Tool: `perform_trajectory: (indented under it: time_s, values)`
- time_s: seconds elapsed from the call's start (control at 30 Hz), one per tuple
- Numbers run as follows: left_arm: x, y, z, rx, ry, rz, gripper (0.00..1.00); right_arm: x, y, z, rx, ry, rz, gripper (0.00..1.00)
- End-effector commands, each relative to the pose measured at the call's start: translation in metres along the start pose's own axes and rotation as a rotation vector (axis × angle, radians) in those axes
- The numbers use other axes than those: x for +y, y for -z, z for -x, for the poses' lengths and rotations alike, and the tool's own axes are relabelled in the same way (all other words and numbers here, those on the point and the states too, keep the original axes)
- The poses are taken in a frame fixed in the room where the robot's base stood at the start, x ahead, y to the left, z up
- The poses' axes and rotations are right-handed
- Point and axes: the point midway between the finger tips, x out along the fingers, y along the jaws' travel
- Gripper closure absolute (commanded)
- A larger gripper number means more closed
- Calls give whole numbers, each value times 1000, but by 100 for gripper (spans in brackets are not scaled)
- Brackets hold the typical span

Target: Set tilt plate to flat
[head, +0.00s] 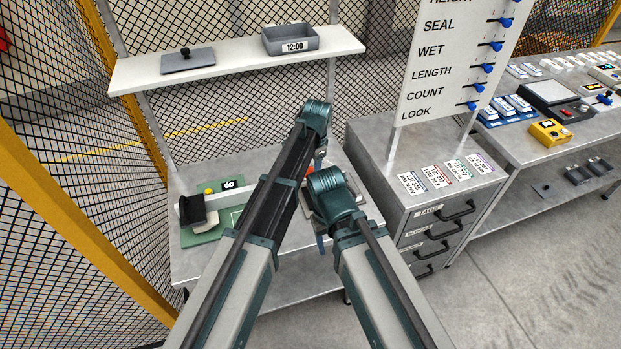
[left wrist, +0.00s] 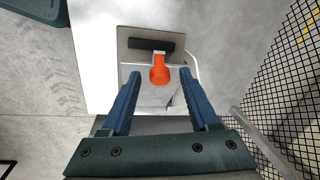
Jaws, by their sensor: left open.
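In the left wrist view a grey plate (left wrist: 127,44) carries a dark bar and an orange handle (left wrist: 160,72); it appears to be the tilt plate. Its angle is hard to tell from straight above. My left gripper (left wrist: 160,76) is open, its two blue fingers on either side of the orange handle, with gaps to it. In the head view a little orange (head: 310,168) shows between my arms, and the arms hide most of the plate. My right gripper is mostly hidden behind its wrist; a blue finger-like part (head: 320,246) shows below it.
A green board (head: 203,236) with a black block (head: 191,210) lies left on the metal bench (head: 190,266). Mesh fencing stands left and behind; a drawer cabinet (head: 437,222) is right.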

Motion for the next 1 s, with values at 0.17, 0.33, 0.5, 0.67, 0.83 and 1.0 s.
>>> perform_trajectory:
  time_s: [0.17,0.33,0.5,0.67,0.83,1.0]
  values:
    - [0,0,-18,0,0,0,39,-2,1,-18,0,0,0,40]
    - [0,0,-19,0,0,0,39,-2,1,-18,0,0,-1,40]
    - [0,0,-18,0,0,0,42,-2,1,-18,0,0,0,40]
    - [0,0,-18,0,0,0,71,-2,1,-18,0,0,0,40]
    - [0,0,-18,0,0,0,100,-2,1,-18,0,0,0,40]
    - [0,0,-18,0,0,0,100,-2,1,-18,0,0,0,40]
